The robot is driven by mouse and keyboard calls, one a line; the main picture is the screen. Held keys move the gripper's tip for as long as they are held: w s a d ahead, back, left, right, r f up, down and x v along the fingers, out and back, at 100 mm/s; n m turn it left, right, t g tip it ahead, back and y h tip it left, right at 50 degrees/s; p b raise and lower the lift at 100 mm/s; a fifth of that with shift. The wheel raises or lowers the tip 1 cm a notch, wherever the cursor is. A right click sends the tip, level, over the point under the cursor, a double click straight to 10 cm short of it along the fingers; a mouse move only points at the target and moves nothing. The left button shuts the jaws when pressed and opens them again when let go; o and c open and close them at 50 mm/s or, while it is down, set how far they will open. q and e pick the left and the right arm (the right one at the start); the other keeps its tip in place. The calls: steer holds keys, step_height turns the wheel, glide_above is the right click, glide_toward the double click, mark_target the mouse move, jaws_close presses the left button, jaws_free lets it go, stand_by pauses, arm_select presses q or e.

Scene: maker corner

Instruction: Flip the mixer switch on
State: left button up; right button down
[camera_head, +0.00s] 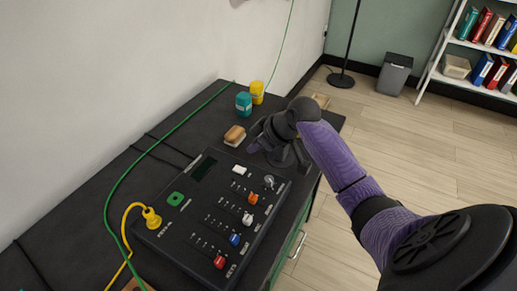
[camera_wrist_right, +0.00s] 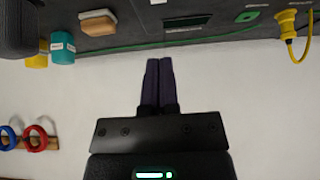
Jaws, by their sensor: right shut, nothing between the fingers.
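The black mixer (camera_head: 208,262) lies on the dark bench, with a green square (camera_head: 175,198), a dark display, several sliders with coloured caps, a white piece (camera_head: 239,170) and a grey metal knob or toggle (camera_head: 269,181). Which part is the switch, and its position, I cannot tell. My right gripper (camera_head: 253,148) is shut and empty, beyond the mixer's far edge and apart from the white piece. Its closed purple fingers show in the wrist view (camera_wrist_right: 159,62), with the mixer's green square (camera_wrist_right: 247,16) at the top. My left gripper is out of view.
A wood-backed brush or block (camera_head: 235,134), a teal jar (camera_head: 243,103) and a yellow jar (camera_head: 257,91) stand near the gripper. A yellow plug (camera_head: 151,217) and green cable (camera_head: 114,187) lie at the mixer's left. The wall borders the bench.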

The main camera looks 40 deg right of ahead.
steer(key=b, duration=0.3)
glide_above(240, 168)
steer(key=s, duration=0.2)
steer(key=f, duration=0.5)
steer(key=shift+w+d+f, duration=0.1)
steer(key=shift+w+d, duration=0.1)
steer(key=shift+s+d+f+b, duration=0.1)
steer(key=shift+s+f+b, duration=0.05)
steer(key=shift+f, duration=0.4)
steer(key=shift+s+d+f+b, duration=0.1)
steer(key=shift+f+b, duration=0.05)
steer(key=shift+f, duration=0.8)
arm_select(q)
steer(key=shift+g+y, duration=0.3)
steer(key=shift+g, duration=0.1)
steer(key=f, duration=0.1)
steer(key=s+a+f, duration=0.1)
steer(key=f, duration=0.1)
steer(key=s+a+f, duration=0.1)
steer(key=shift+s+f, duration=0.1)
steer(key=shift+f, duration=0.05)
